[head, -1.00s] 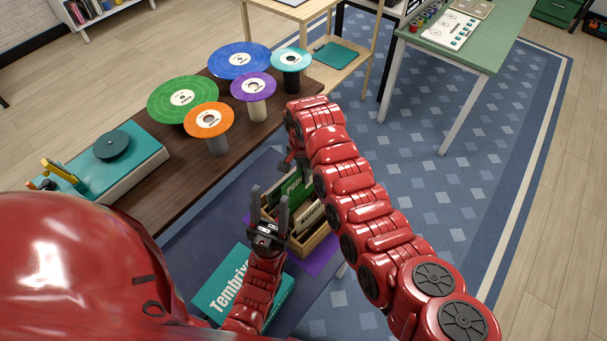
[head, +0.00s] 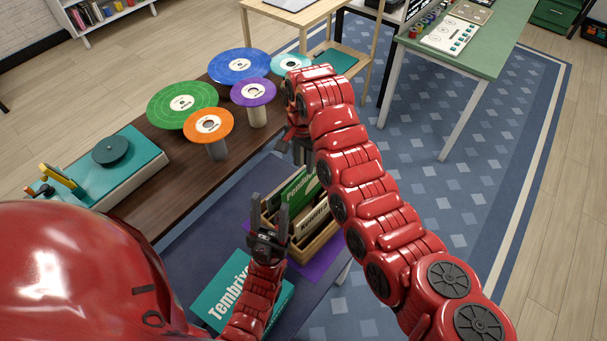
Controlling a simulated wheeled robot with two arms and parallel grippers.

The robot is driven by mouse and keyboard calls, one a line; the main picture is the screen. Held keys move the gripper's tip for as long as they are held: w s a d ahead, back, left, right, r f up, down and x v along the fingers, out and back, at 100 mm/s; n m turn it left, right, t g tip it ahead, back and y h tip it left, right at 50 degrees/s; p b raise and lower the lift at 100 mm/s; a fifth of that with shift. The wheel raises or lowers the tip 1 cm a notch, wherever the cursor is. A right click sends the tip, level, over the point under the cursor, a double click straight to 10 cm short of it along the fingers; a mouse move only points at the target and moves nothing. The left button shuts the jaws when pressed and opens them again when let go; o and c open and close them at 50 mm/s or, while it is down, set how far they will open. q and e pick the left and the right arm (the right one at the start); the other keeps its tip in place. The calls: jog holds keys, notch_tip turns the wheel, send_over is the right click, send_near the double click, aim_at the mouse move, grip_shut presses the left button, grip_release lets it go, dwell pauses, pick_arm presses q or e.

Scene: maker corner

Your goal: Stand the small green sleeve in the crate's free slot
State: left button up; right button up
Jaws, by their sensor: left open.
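A wooden crate (head: 325,237) stands on a purple mat, with a green sleeve (head: 297,190) and cream sleeves (head: 315,216) upright in it. Whether this green sleeve is the small one I cannot tell. The free slot is not clearly visible. My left gripper (head: 269,206) is open and points up, in front of the crate's left part in the picture, with nothing visible between its fingers. My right gripper (head: 297,152) is just above and behind the crate's far end. My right arm partly covers it, so its jaws are unclear.
A brown bench (head: 165,195) holds a teal record player (head: 135,165) and several coloured discs on stands, including an orange one (head: 208,125). A green table (head: 490,50) stands at the upper right.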

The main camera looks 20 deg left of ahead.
jog(key=shift+r, duration=2.35)
